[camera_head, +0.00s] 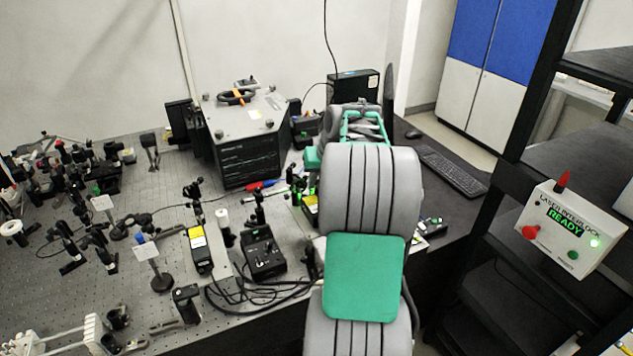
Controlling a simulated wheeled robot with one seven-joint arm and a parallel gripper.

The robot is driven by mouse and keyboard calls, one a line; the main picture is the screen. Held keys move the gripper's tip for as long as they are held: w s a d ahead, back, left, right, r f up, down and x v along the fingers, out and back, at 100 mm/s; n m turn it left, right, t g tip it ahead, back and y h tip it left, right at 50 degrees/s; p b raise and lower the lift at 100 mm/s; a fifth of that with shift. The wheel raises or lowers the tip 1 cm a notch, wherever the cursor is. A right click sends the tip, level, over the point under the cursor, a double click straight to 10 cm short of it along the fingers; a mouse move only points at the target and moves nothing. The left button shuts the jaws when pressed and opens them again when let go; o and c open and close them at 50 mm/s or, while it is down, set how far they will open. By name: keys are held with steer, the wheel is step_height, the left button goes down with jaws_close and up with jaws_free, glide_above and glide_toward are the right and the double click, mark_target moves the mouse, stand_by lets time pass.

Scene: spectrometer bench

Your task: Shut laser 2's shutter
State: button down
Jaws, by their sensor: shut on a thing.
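My arm rises through the middle of the picture and its far end folds over the right part of the optical bench. My gripper is hidden behind my own arm, so its jaws and anything between them do not show. A slim black unit with a yellow label (198,242) lies on the bench left of my arm.
A black control box (263,256) with cables stands left of my arm. A large black instrument (246,140) stands behind. Optics mounts (85,170) crowd the left bench. A keyboard (452,171) lies right. The interlock box (571,229) at right reads READY with a green light.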

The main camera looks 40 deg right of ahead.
stand_by(0.3)
steer(key=shift+w+a+f+h+b, duration=0.2)
steer(key=shift+f+h+b, duration=0.15)
steer(key=shift+b, duration=0.9)
steer(key=shift+a+b, duration=0.15)
steer(key=shift+b, duration=0.7)
steer(key=shift+a+r+n+h+b, duration=0.15)
steer(key=shift+a+n+h+b, duration=0.15)
steer(key=shift+h+b, duration=0.5)
steer(key=shift+d+r, duration=0.1)
steer(key=shift+r, duration=0.15)
steer(key=c, duration=1.5)
jaws_free()
